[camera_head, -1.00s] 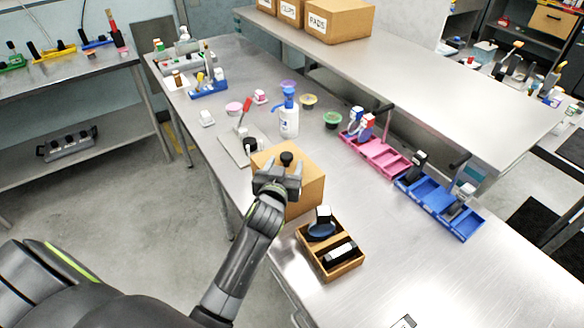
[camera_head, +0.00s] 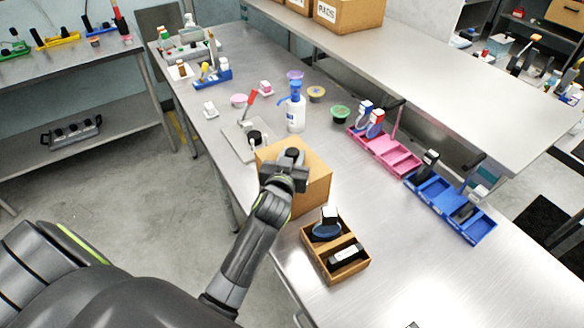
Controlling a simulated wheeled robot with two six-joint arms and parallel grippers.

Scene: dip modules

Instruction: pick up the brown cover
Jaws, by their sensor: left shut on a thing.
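The brown cover (camera_head: 314,190) is a plain box-shaped cover with a black knob on top. It stands near the left edge of the metal table (camera_head: 400,270). My left gripper (camera_head: 291,160) is over the top of the cover, shut on its knob, and the fingers hide most of the knob. I cannot tell whether the cover's bottom is off the table. My right gripper is not in view.
A wooden tray (camera_head: 307,243) with dark items stands in front of the cover. Behind it are a metal plate (camera_head: 232,141) and a white pump bottle (camera_head: 295,114). Pink (camera_head: 408,167) and blue (camera_head: 487,232) trays stand to the right.

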